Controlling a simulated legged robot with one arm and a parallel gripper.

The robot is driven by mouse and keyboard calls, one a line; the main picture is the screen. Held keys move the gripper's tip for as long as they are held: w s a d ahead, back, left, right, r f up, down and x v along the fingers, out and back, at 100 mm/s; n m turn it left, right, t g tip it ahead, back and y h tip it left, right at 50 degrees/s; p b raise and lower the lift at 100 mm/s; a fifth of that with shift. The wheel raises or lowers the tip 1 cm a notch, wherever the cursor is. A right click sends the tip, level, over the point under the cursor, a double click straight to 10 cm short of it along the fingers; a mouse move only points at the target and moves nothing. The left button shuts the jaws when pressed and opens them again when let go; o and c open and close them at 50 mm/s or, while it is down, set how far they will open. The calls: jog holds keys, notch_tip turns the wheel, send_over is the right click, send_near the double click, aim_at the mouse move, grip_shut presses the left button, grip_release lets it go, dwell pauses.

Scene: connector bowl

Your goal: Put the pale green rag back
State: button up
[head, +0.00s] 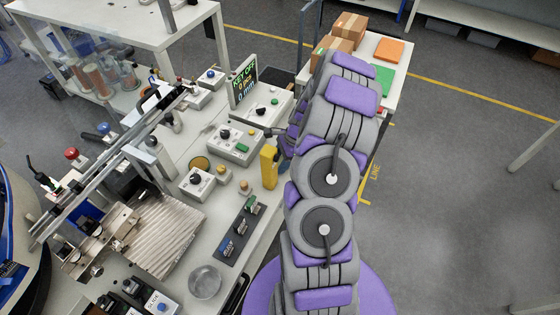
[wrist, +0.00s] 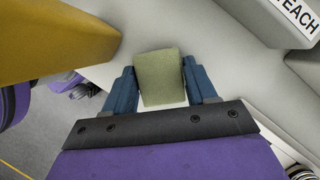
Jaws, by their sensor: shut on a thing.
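The pale green rag (wrist: 161,80) shows in the wrist view as a small folded block. It sits between the two blue fingers of my gripper (wrist: 162,88), which is shut on it. The pale table top (wrist: 75,82) lies beyond it; I cannot tell whether the rag touches the table. In the head view my gripper (head: 272,132) shows partly past my arm, above the table's right edge, and I cannot make out the rag there.
A yellow upright object (head: 268,167) stands close to my gripper at the table edge; it also fills the upper left of the wrist view (wrist: 55,38). A control box (head: 235,144) and a display reading KEY OFF (head: 243,82) stand nearby. A dark connector strip (head: 240,230) lies nearer.

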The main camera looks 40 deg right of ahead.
jog(key=shift+d, duration=0.15)
jog(key=o, duration=1)
jog(key=shift+a, duration=0.4)
jog(key=shift+d, duration=0.1)
jog(key=shift+s+d+r, duration=0.1)
jog(key=shift+d+r, duration=0.25)
jog(key=shift+r, duration=0.1)
jog(key=p+v, duration=0.3)
jog(key=v, duration=0.8)
